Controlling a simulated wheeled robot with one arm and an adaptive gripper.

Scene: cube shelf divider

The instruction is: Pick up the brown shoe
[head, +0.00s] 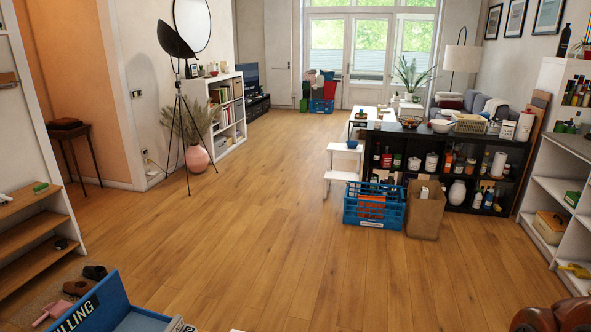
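A brown shoe (95,272) lies on the floor at the lower left, at the edge of a mat beside the wooden shelf rack. It is small in view, and a pink item (76,288) lies just in front of it. My gripper is not in view.
A wooden shelf rack (38,240) stands at the left. A blue box with white lettering (95,300) rises at the bottom left, near the shoe. The middle floor is clear.

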